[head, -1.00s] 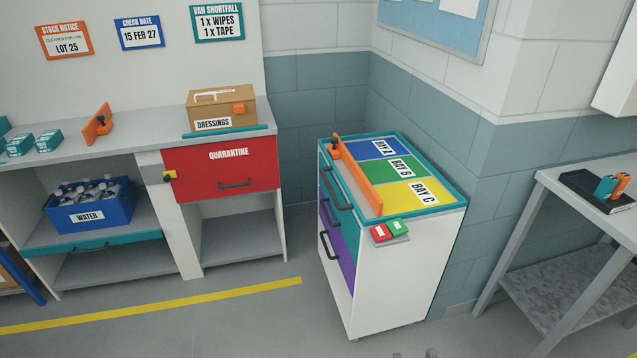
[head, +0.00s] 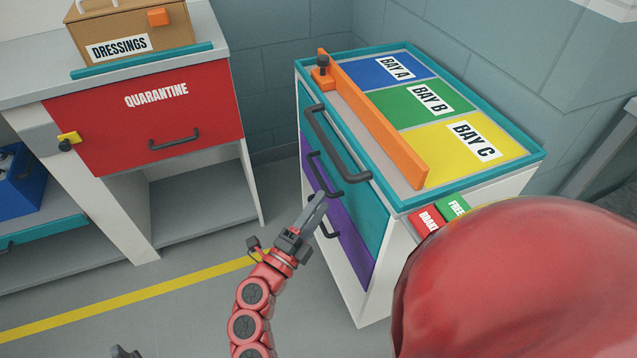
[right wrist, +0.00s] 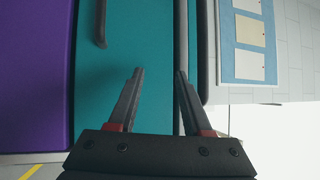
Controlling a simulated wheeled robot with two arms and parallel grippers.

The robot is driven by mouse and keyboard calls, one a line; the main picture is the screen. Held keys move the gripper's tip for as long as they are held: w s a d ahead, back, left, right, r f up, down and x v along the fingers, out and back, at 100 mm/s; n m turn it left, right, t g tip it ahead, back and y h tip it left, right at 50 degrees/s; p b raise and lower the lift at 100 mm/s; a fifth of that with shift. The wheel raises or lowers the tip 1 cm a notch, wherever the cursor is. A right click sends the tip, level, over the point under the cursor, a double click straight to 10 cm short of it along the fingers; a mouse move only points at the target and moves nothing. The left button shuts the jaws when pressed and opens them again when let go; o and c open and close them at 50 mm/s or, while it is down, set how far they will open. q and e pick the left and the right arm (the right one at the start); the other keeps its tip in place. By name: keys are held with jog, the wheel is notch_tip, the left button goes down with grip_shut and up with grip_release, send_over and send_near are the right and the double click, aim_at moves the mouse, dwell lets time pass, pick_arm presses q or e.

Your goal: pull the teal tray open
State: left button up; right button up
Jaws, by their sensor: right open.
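The teal tray (head: 361,194) is the upper front of a white trolley, and it appears shut. It also fills the middle of the right wrist view (right wrist: 125,65). A long dark bar (head: 333,141) crosses above a smaller dark handle (head: 326,178), near the teal and purple border. My right gripper (head: 318,205) is open and empty, in front of the trolley. In the right wrist view its fingers (right wrist: 159,72) point at the teal face, with the smaller handle (right wrist: 100,25) left of them. A dark piece at the bottom left may be my left gripper (head: 122,351).
A purple front (head: 350,244) with its own handle lies below the teal one. The trolley top holds an orange bar (head: 372,120) and coloured bays. A red QUARANTINE drawer (head: 150,115) stands at left. My red arm link hides the trolley's right side. Floor between the units is clear.

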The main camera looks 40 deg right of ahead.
jog(key=w+a+f+y, duration=0.5)
jog(key=b, duration=0.2)
send_near(317, 171)
jog(key=shift+t, duration=0.4)
jog(key=x, duration=0.6)
jog(key=f+x, duration=0.1)
jog(key=x, duration=0.3)
jog(key=shift+s+d, duration=0.1)
jog(key=shift+s, duration=0.15)
jog(key=shift+f, duration=0.1)
grip_shut()
